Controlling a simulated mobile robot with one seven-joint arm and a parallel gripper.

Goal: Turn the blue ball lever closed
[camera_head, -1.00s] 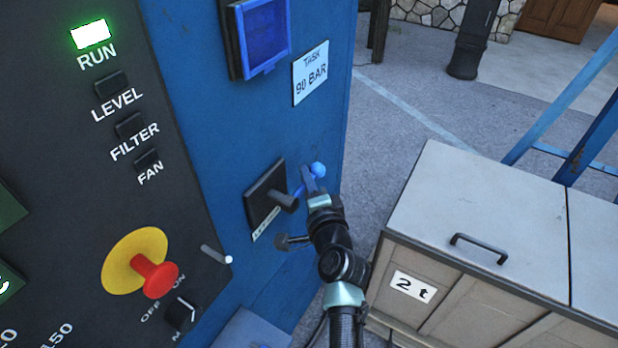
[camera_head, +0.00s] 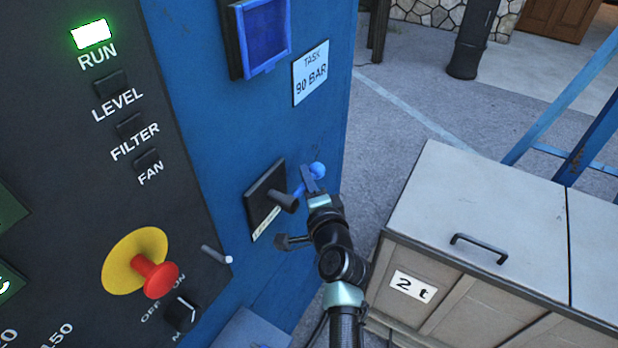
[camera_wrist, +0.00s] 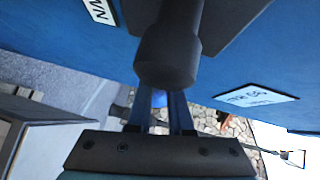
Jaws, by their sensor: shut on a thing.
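The blue ball lever (camera_head: 317,169) sticks out from a black plate (camera_head: 262,192) on the side of the blue cabinet. Its blue ball is at the upper right end, beside a dark round hub (camera_head: 287,201). My gripper (camera_head: 309,182) is at the ball end of the lever, with its fingers shut on it. In the wrist view the two fingers (camera_wrist: 163,108) reach up behind the dark hub (camera_wrist: 166,62). A bit of the blue ball (camera_wrist: 159,99) shows between them; the hub hides the rest.
A grey box marked "2 t" (camera_head: 480,225) stands close to the right of my arm. A black control panel with a red knob (camera_head: 155,275) is at left. A dark stub handle (camera_head: 290,242) juts out below the lever.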

